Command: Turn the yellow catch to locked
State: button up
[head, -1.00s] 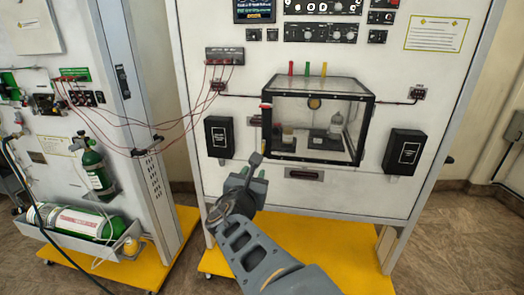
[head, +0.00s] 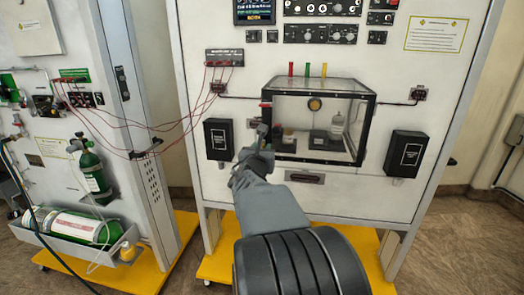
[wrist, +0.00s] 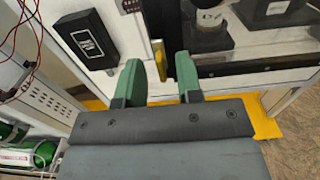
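The yellow catch (wrist: 158,60) shows in the wrist view as a short upright yellow bar at the left edge of the clear box (wrist: 235,65). My gripper (wrist: 158,72) is open, with its two green fingers spread on either side of the catch's line. The catch appears just beyond or between the fingertips; I cannot tell whether either finger touches it. In the head view my gripper (head: 262,135) is at the left front edge of the clear black-framed box (head: 345,86) and hides the catch.
A black box (head: 218,139) is mounted left of the clear box, and another (head: 404,153) right of it. Red cables (head: 190,120) hang to the left. Several containers stand inside the clear box. A second panel with green cylinders (head: 92,170) stands at the left.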

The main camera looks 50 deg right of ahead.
jog(key=shift+w+d, duration=0.2)
jog(key=shift+d, duration=0.1)
grip_shut()
